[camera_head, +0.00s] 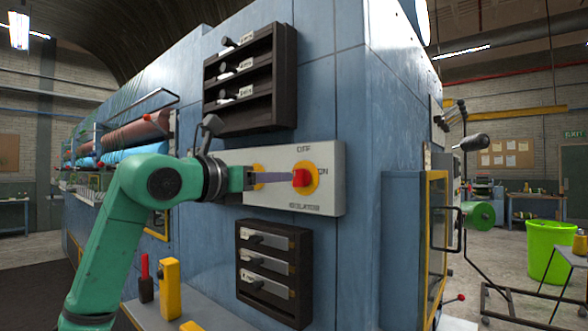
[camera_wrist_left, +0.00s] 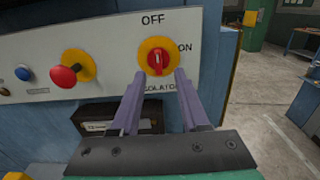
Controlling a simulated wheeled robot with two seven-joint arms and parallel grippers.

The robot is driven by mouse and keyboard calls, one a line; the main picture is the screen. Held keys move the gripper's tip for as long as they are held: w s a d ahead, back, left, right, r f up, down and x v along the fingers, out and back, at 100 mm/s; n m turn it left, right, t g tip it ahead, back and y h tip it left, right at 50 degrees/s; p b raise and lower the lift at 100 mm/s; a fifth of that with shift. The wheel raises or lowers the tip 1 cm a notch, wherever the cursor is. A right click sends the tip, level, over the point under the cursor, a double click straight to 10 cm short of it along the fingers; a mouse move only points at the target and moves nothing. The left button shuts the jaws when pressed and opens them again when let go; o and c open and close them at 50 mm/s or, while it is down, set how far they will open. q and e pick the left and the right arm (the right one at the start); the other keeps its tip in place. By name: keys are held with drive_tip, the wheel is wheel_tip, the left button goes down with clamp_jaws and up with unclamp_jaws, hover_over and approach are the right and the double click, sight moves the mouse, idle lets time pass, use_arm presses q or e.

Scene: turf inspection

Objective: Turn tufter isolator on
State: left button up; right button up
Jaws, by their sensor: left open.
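The tufter isolator is a red rotary knob on a yellow round plate (camera_head: 312,180), on a pale panel (camera_head: 325,153) of the blue machine. OFF is printed above it and ON to its right. In the left wrist view the red knob (camera_wrist_left: 157,60) has its grip bar roughly upright, in line with OFF. My left gripper (camera_head: 287,178) is open, its purple fingers pointing at the knob. In the left wrist view the fingertips (camera_wrist_left: 158,77) lie either side of the knob's lower part; contact cannot be told. My right gripper is not in view.
A red mushroom button (camera_wrist_left: 66,76) and a blue button (camera_wrist_left: 24,73) sit left of the isolator. Dark racks are above (camera_head: 250,125) and below (camera_head: 273,222) the panel. A ledge (camera_head: 215,312) holds yellow objects. A yellow-framed cabinet (camera_head: 432,178) stands right.

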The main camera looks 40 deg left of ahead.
sight(295, 176)
use_arm(q)
drive_tip(key=w+p, duration=0.1)
drive_tip(key=w, duration=0.2)
drive_tip(key=w+p, duration=0.1)
drive_tip(key=w, duration=0.3)
drive_tip(key=shift+a, duration=0.2)
drive_tip(key=shift+s, duration=0.1)
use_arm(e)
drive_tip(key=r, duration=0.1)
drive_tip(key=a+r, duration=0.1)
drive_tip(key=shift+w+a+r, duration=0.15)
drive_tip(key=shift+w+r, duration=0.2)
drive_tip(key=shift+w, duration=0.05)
use_arm(q)
drive_tip(key=shift+a+f, duration=0.1)
clamp_jaws()
